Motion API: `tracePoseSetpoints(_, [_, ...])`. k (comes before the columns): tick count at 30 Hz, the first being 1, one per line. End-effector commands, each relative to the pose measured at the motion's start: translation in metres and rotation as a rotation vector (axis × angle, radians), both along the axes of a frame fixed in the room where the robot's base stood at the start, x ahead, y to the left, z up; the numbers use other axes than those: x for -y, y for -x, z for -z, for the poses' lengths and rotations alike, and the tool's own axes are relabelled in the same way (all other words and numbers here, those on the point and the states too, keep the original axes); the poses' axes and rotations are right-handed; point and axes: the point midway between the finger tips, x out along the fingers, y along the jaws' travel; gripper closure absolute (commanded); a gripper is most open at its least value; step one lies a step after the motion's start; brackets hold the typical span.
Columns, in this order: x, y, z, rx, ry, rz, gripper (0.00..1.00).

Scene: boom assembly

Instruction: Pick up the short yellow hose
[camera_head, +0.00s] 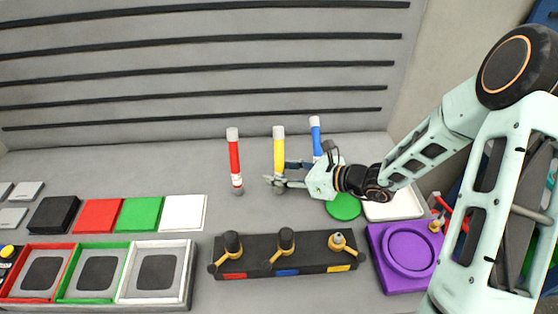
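The short yellow hose (279,156) stands upright near the back of the table, with a white top end and a grey lower end. My gripper (278,175) reaches in from the right at the hose's lower part. Its two fingers are apart, one crossing in front of the hose and the other at its right or behind it. Contact with the hose cannot be made out. A red hose (235,156) stands to the left. A blue hose (316,138) stands to the right, its lower part hidden by my gripper.
A black block (303,264) with several black and brass fittings lies in front. A purple tray (376,252), a green disc (343,207) and a white tray (409,205) are at the right. Coloured squares and framed trays (188,276) fill the left. A slatted wall (200,84) closes the back.

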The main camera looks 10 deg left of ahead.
Motion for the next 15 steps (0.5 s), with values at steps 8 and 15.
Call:
tracePoseSetpoints(8, [0.0003,0.0001,-0.0002,0.0,0.0,0.0,0.83])
tracePoseSetpoints(15, [0.0004,0.0002,-0.0002,0.0,0.0,0.0,1.0])
